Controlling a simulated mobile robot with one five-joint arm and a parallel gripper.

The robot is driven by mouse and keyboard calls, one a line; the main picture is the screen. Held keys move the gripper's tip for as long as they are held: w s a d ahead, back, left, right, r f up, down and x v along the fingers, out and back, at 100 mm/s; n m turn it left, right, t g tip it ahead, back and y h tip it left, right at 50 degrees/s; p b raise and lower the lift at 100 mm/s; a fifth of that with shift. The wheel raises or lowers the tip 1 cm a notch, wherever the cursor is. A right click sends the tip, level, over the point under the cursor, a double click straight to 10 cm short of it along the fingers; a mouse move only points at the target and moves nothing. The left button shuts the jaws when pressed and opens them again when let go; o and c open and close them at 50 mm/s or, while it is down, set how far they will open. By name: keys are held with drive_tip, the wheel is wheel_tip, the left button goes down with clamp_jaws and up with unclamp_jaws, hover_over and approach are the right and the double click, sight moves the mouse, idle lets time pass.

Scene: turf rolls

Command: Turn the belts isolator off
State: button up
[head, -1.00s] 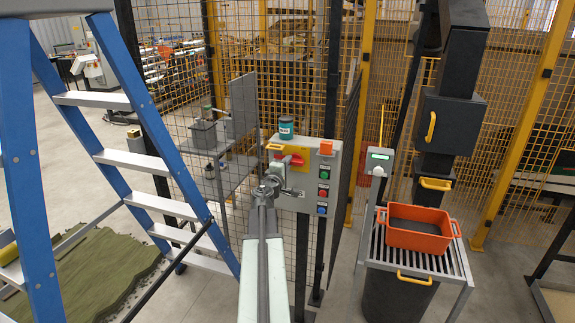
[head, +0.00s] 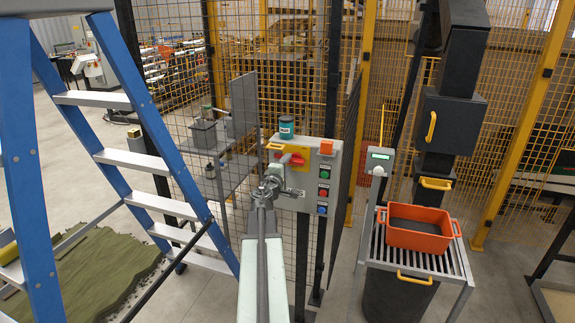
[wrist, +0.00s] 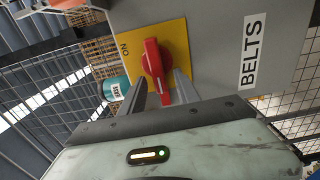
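The belts isolator is a red rotary knob (wrist: 153,62) on a yellow plate (wrist: 175,32), on a grey box with a BELTS label (wrist: 251,50). ON is printed on the plate to the left of the knob in the wrist view. The fingers are apart; I cannot tell whether either touches the knob.
A blue ladder (head: 125,100) stands at left; an orange crate (head: 418,238) sits on a slatted stand at right.

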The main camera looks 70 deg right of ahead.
drive_tip(key=a, duration=0.7)
drive_tip(key=shift+s, duration=0.2)
drive_tip(key=w+a+f+m+y, duration=0.1)
drive_tip(key=w+a+f+y, duration=0.3)
drive_tip(key=w+a, duration=0.45)
drive_tip(key=w+a+f+m+t+y, duration=0.1)
drive_tip(key=w+a+f+m, duration=0.1)
drive_tip(key=w+a+f, duration=0.65)
drive_tip(key=w+a+f+m+y, duration=0.1)
drive_tip(key=w+a+f+y, duration=0.2)
drive_tip(key=w+a, duration=0.6)
drive_tip(key=w+a+f+n+y, duration=0.1)
drive_tip(key=a+f+y, duration=0.2)
drive_tip(key=a, duration=0.9)
drive_tip(key=w+a+f+y, duration=0.1)
drive_tip(key=a+f+y, duration=0.15)
drive_tip(key=a, duration=0.85)
drive_tip(key=s+a+f+n+g+y, duration=0.1)
drive_tip(key=a+y, duration=0.1)
drive_tip(key=a, duration=0.9)
drive_tip(key=s+a+f+n+g+y, duration=0.1)
drive_tip(key=s+a+y, duration=0.1)
drive_tip(key=a, duration=0.8)
drive_tip(key=shift+a+f, duration=0.4)
drive_tip(key=shift+y, duration=0.25)
